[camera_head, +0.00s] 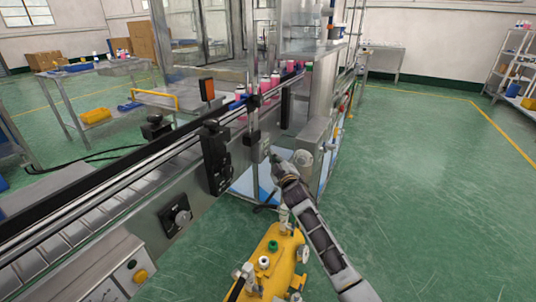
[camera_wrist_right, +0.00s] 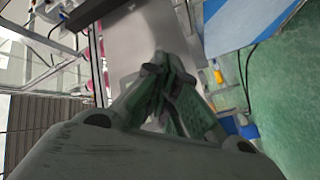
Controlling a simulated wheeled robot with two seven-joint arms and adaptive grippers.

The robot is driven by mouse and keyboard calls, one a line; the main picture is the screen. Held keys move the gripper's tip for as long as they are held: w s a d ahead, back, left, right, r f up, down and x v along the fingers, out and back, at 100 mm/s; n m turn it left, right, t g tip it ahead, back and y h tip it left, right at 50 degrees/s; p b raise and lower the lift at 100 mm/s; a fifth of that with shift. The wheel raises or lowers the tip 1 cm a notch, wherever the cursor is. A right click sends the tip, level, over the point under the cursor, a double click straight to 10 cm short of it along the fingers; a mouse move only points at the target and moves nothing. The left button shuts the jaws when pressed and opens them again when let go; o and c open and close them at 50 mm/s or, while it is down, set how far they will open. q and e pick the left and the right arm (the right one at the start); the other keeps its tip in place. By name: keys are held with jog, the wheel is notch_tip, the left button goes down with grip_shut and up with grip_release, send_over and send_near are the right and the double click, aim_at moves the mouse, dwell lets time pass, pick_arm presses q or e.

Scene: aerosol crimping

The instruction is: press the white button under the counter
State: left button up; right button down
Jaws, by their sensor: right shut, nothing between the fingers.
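My right gripper (camera_head: 273,158) is shut and empty, reaching in from the lower right beside the metal machine frame. In the right wrist view its fingertips (camera_wrist_right: 160,62) meet in front of a plain grey metal surface (camera_wrist_right: 135,40). A small pale panel (camera_head: 264,148) sits on the frame close to the fingertips in the head view; I cannot tell whether they touch. I cannot tell a white button near the gripper. My left gripper is out of view.
The conveyor (camera_head: 90,215) runs from lower left towards the machine, with a black dial (camera_head: 181,217) on its side. A grey metal box (camera_head: 312,135) stands near the gripper. The green floor (camera_head: 430,190) at right is clear.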

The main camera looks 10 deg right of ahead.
jog(key=shift+d, duration=0.1)
jog(key=shift+s+d+p, duration=0.5)
jog(key=shift+d+p, duration=0.1)
jog(key=shift+p, duration=0.1)
dwell(0.4)
jog(key=s+d+p, duration=0.2)
jog(key=d+p, duration=0.1)
jog(key=d, duration=0.1)
jog(key=shift+s+d, duration=0.1)
jog(key=shift+s, duration=0.3)
dwell(0.8)
